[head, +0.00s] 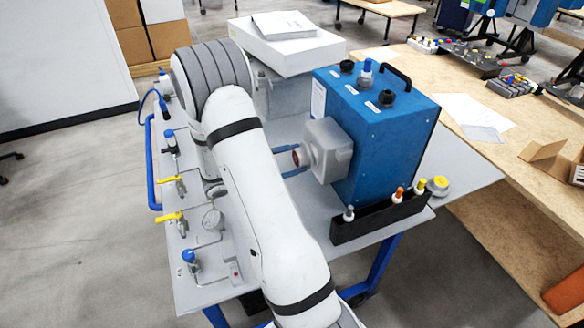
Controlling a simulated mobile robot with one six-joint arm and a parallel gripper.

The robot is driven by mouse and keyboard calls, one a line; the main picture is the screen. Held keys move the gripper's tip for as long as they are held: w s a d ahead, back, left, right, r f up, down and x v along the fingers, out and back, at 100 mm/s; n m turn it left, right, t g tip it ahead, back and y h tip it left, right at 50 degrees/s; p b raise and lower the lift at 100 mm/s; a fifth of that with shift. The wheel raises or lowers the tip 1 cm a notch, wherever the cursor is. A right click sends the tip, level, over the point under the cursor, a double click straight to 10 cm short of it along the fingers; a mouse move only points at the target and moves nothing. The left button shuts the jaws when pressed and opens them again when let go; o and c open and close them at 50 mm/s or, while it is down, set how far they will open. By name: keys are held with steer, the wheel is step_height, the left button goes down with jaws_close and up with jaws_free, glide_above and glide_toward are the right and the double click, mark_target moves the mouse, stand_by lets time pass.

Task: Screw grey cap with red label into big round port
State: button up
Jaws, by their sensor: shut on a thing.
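The blue analyser box (381,135) stands on the grey table, with a light grey housing (329,147) on its left face. The big round port is on the left side of this housing, and its mouth is hidden. A small round piece with a reddish face, apparently the grey cap with red label (298,157), is at that side. Two blue fingers of my gripper (299,158) reach from behind my white forearm to either side of it. My gripper is shut on the cap. My forearm hides the wrist, and I cannot tell how deep the cap sits.
A white carton (286,46) is behind.

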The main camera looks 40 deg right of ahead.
steer(key=shift+f+m+b, duration=0.2)
steer(key=shift+m+b, duration=1.8)
steer(key=shift+b, duration=0.9)
steer(key=m+b, duration=0.4)
steer(key=b, duration=0.2)
steer(key=shift+b, duration=0.3)
steer(key=m+b, duration=0.4)
steer(key=b, duration=0.4)
steer(key=shift+m, duration=0.3)
steer(key=m+b, duration=0.2)
steer(key=b, duration=0.1)
steer(key=m+b, duration=0.1)
steer(key=b, duration=0.3)
steer(key=shift+r+m, duration=0.2)
steer(key=shift+m, duration=0.2)
steer(key=shift+r, duration=0.15)
steer(key=o, duration=0.9)
